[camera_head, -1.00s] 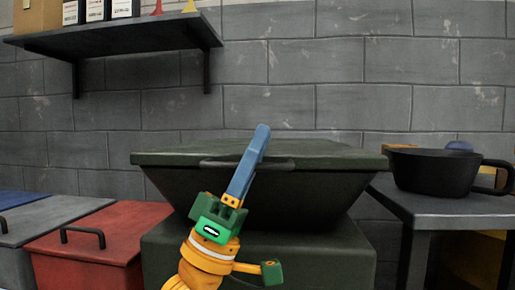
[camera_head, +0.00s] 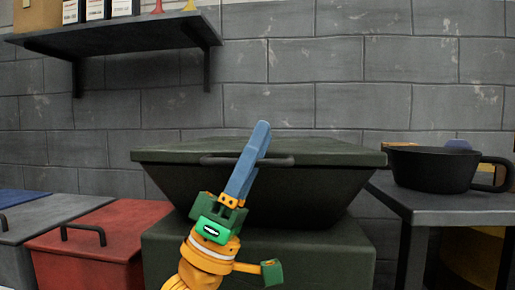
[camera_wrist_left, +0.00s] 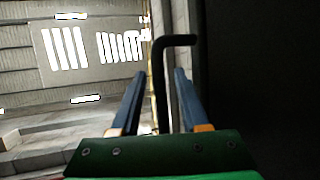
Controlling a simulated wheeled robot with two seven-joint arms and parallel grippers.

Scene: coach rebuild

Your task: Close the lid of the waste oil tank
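The waste oil tank (camera_head: 250,202) is a dark green bin with sloping sides in the middle of the head view. Its flat dark green lid (camera_head: 330,150) lies level across the top, with no gap showing along the front edge. A dark bar handle (camera_head: 282,160) runs along the lid's front. My left gripper (camera_head: 262,127) points up in front of the lid, its blue fingers crossing the handle. In the left wrist view the fingers (camera_wrist_left: 159,76) are apart, with the handle (camera_wrist_left: 160,85) between them. Contact cannot be told. My right gripper is not in view.
A red lidded bin (camera_head: 110,245) and a grey one (camera_head: 45,230) stand at the left. A dark table (camera_head: 450,207) with a black pan (camera_head: 430,170) stands at the right. A wall shelf (camera_head: 120,38) hangs upper left.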

